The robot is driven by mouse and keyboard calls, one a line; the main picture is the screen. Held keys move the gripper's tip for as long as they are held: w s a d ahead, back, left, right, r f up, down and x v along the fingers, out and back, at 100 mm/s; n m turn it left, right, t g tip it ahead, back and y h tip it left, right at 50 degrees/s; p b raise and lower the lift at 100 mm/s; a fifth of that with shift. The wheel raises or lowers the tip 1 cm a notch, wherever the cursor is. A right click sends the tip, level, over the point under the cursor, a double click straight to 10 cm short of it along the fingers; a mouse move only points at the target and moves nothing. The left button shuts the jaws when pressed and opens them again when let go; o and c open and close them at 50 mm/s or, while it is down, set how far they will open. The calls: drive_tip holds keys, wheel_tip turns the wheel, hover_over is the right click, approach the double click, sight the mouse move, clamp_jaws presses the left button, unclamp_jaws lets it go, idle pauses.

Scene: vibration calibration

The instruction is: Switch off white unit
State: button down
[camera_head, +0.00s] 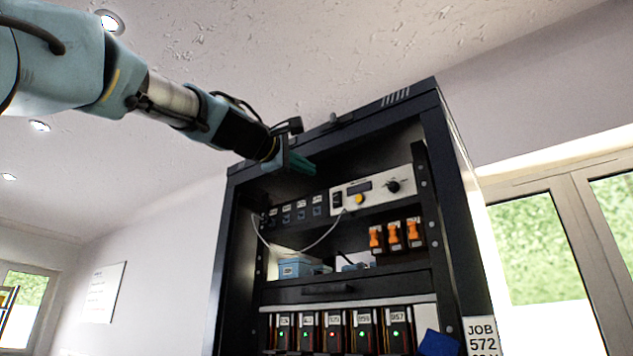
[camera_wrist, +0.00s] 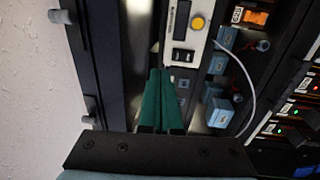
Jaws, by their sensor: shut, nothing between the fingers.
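The white unit (camera_head: 375,196) is mounted in the upper part of the black rack. It has a dark display, a black rocker switch (camera_head: 336,199), a yellow button (camera_head: 359,199) and a black knob (camera_head: 393,186). In the wrist view the white unit (camera_wrist: 170,42) shows at the top, with its rocker switch (camera_wrist: 183,56) near its lower end. My gripper (camera_head: 312,168) is shut and empty, above and left of the unit in the head view. In the wrist view the green fingers of my gripper (camera_wrist: 161,72) end close to the rocker; I cannot tell whether they touch.
The black rack (camera_head: 455,210) frames the unit, with its top edge just above my gripper. Blue sockets (camera_head: 302,213) and a pale cable sit left of the unit. Orange switches (camera_head: 395,235) are below it. Several modules with indicator lights (camera_head: 333,333) line the bottom.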

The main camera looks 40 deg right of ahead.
drive_tip(key=shift+r+b+v, duration=0.2)
drive_tip(key=shift+v, duration=0.6)
drive_tip(key=shift+r+b+v, duration=0.15)
drive_tip(key=shift+b+v, duration=0.05)
drive_tip(key=shift+v, duration=0.55)
drive_tip(key=shift+r+b+v, duration=0.2)
drive_tip(key=shift+v, duration=0.6)
